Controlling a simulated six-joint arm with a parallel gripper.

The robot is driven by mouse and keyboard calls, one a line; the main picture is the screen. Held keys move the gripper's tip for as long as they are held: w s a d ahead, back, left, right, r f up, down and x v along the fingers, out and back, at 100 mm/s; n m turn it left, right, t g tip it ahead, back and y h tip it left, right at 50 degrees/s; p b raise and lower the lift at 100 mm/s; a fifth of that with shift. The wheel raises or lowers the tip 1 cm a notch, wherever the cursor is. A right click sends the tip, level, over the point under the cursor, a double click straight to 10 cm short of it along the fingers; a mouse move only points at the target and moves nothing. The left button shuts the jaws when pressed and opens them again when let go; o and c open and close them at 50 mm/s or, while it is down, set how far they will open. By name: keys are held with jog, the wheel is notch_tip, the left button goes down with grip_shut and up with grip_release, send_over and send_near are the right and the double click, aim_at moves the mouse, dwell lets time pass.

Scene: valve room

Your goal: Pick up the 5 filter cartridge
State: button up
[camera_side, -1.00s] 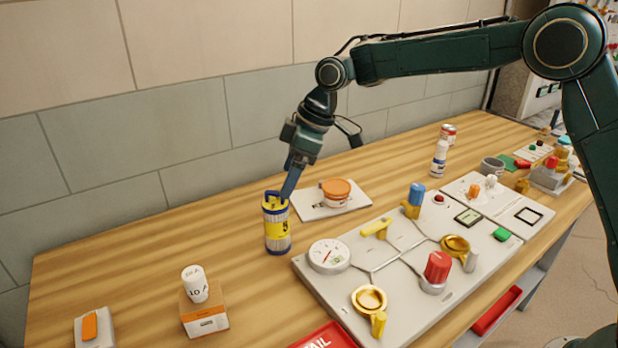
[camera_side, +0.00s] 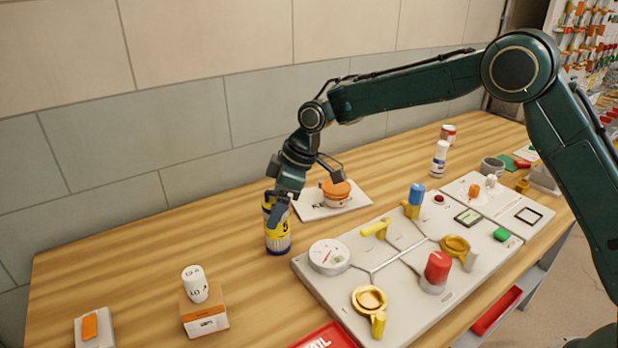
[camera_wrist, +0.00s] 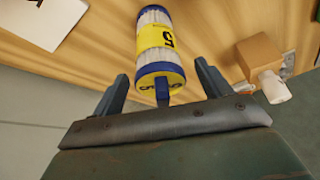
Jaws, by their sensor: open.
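The 5 filter cartridge (camera_side: 277,236) stands upright on the wooden table, left of the grey valve panel. It is a white pleated cylinder with blue rims and a yellow label marked 5. My gripper (camera_side: 279,204) is at its top in the side view, where my fingers hide part of the upper end. In the wrist view the cartridge (camera_wrist: 160,50) lies between and beyond the two open fingers of my gripper (camera_wrist: 165,85). A blue handle on its near end reaches in between the fingers. The fingers are apart and not closed on it.
The valve panel (camera_side: 400,258) with gauge, valves and knobs is close on the right. A white plate (camera_side: 318,209) with an orange-lidded jar (camera_side: 336,190) is behind. A small box (camera_side: 205,313) with a white cartridge (camera_side: 195,284) on it stands front left. Table left of the cartridge is clear.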

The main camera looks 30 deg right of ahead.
jog(key=shift+x, duration=1.1)
jog(key=c, duration=1.1)
jog(key=shift+r, duration=0.2)
jog(key=shift+c, duration=0.2)
notch_tip(320, 180, up, 20)
jog(key=shift+f, duration=0.25)
